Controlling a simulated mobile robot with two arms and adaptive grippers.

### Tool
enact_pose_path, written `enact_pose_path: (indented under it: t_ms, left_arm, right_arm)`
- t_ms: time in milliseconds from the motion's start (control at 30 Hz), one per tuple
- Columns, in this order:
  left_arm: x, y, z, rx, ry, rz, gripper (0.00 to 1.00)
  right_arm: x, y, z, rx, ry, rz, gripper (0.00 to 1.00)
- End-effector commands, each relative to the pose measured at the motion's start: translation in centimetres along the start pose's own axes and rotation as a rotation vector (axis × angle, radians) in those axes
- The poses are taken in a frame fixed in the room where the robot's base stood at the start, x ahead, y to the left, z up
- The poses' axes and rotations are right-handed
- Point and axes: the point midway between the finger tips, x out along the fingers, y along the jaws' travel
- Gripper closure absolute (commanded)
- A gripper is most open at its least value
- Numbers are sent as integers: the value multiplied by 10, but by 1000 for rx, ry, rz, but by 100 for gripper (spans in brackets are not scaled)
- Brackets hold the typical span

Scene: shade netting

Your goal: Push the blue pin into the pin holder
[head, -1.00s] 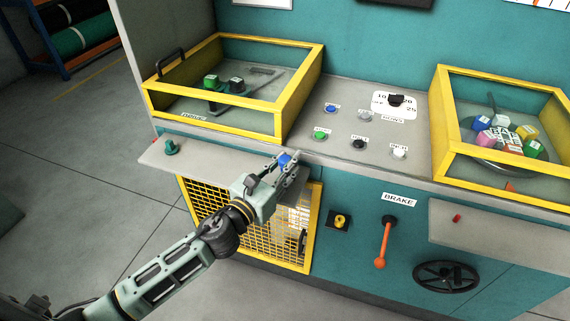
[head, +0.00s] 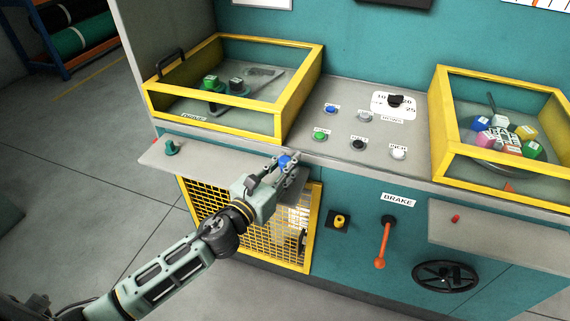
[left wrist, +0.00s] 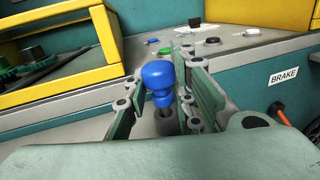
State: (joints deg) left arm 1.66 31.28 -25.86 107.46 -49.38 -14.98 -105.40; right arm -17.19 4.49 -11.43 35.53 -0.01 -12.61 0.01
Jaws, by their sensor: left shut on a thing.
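The blue pin (head: 285,161) stands between the fingertips of my left gripper (head: 282,172), at the front edge of the machine top. In the left wrist view the blue pin (left wrist: 158,76) has a rounded head and a narrower waist. My left gripper (left wrist: 160,100) is shut on it, a green-grey finger on each side. A dark grey round piece (left wrist: 167,123), seemingly the pin holder, shows right below the pin. How deep the pin sits in it is hidden. My right gripper is in neither view.
A yellow-framed box (head: 220,107) stands left behind the gripper, and another (head: 500,163) stands at the right. Several push buttons (head: 320,134) lie on the panel between them. A yellow mesh guard (head: 292,252) and an orange brake lever (head: 385,242) are on the front.

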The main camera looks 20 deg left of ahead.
Motion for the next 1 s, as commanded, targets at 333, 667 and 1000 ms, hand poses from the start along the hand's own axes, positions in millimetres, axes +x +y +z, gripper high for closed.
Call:
enact_pose_path:
  t_ms: [333, 667, 1000]
  left_arm:
    - [-2, -1, -4, 0, 11, -2, 100]
    - [-1, -1, -8, 2, 11, -1, 100]
    - [-1, 0, -5, 4, 13, -1, 100]
  right_arm:
    - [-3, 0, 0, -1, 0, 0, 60]
    - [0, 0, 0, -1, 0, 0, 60]
    - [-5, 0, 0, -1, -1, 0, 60]
